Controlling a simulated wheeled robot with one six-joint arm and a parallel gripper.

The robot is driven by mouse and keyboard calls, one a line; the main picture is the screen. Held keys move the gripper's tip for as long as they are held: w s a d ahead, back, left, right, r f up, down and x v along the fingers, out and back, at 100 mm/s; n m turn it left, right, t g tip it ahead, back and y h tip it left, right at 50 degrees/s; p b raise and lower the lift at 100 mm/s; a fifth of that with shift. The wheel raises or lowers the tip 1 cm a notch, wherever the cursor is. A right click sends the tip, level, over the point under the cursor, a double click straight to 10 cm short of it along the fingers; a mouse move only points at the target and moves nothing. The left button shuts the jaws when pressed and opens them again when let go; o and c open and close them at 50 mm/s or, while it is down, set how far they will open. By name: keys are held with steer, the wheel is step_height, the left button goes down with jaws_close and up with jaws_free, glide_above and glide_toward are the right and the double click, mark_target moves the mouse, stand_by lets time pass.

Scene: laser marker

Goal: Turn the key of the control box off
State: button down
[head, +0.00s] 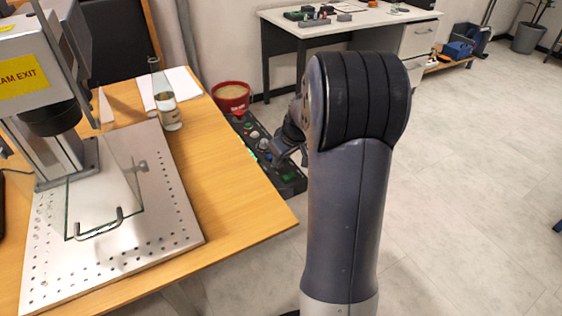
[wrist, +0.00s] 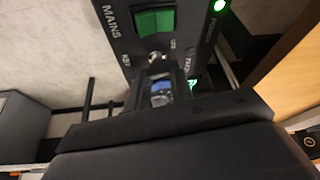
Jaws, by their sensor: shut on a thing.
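The control box (head: 240,128) is a long black panel beside the wooden table in the head view, with coloured buttons. In the wrist view its face (wrist: 130,45) shows a green MAINS switch (wrist: 155,21), a lit green power lamp (wrist: 220,5) and a KEY label. The metal key switch (wrist: 155,56) sits below the green switch. My gripper (wrist: 160,76) is shut on the key there; its fingers hide most of the key, so its angle cannot be told. In the head view my gripper (head: 286,149) is over the box, partly hidden by my arm.
The wooden table (head: 235,210) carries the laser marker (head: 45,110), a perforated metal plate (head: 165,215) and a glass (head: 166,108). A red pot (head: 231,97) stands at the box's far end. A second desk (head: 350,22) is behind.

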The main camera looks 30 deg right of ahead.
steer(key=n+y, duration=0.1)
steer(key=n, duration=0.2)
steer(key=n+g+y+b, duration=0.1)
steer(key=n, duration=0.2)
steer(key=shift+d, duration=0.2)
steer(key=shift+n, duration=0.3)
steer(key=c, duration=1.2)
jaws_free()
steer(key=shift+c, duration=0.2)
steer(key=shift+r, duration=0.1)
steer(key=p+v, duration=0.2)
steer(key=v, duration=0.8)
steer(key=shift+r, duration=0.3)
steer(key=shift+w+d, duration=0.15)
